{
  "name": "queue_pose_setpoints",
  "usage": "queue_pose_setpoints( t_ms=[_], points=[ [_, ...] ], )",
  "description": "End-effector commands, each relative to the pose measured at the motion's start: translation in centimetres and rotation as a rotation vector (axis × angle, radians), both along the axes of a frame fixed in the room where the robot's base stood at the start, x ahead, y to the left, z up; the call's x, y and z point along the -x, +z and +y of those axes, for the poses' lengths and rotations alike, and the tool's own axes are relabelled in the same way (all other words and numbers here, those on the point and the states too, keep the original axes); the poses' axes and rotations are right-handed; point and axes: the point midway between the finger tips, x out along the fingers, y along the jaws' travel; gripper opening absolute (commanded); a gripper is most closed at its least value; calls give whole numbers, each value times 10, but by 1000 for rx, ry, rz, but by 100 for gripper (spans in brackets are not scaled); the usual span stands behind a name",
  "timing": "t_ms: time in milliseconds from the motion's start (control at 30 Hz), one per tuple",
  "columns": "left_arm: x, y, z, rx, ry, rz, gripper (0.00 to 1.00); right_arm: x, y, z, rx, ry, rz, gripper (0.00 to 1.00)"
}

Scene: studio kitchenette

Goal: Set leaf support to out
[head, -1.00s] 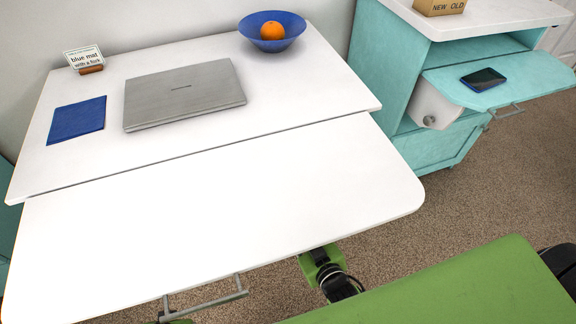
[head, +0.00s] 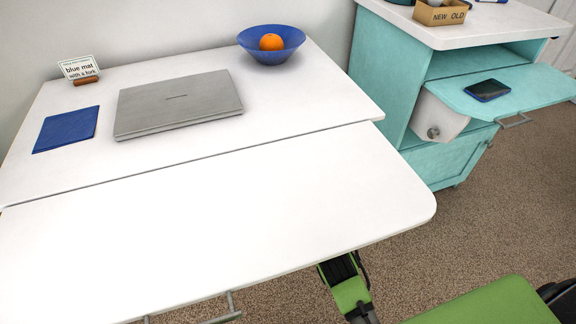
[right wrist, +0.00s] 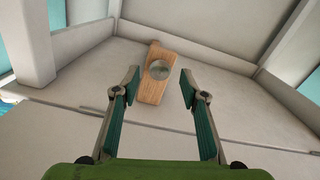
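The white table leaf (head: 230,225) is up, roughly level with the main tabletop (head: 270,110), with a narrow seam between them. In the right wrist view, a wooden piece with a round metal disc (right wrist: 153,90), apparently the leaf support, lies against the pale underside of the table. My right gripper (right wrist: 160,74) is open, its two fingers on either side of the wooden piece in the picture. Whether they touch it I cannot tell. In the head view the leaf hides the support and my right gripper. My left gripper is in neither view.
A grey handle (head: 228,308) hangs below the leaf's front edge. On the tabletop are a laptop (head: 178,103), a blue mat (head: 66,130), a sign (head: 80,68) and a blue bowl (head: 272,52) with an orange. A teal cabinet (head: 385,75) stands right, its hinged shelf holding a phone (head: 487,90).

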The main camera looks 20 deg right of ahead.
Motion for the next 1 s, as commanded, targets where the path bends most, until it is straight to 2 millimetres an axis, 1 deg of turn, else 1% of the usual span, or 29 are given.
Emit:
queue_pose_setpoints(
  t_ms=[33, 200, 367, 600, 633, 667, 700, 767, 1000],
  points=[
    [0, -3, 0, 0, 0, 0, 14, -10, 0, 0, 1, 1, -3, 40],
    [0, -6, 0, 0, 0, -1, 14, -30, 0, 1, 1, 0, -1, 40],
    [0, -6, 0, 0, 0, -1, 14, -37, 0, 1, 1, 0, 0, 40],
    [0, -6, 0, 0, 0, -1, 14, -37, 0, 1, 0, 0, 1, 40],
    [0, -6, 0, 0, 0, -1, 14, -37, 0, 1, 0, 1, 1, 35],
    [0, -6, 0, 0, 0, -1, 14, -37, 0, 1, 0, 1, 1, 27],
    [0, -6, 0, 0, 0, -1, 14, -37, 0, 1, 0, 0, 1, 17],
    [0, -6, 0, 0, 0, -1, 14, -37, 0, 1, 0, 1, 1, 1],
    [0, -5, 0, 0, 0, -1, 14, -37, 0, 0, 0, 1, 1, 0]
  ],
)
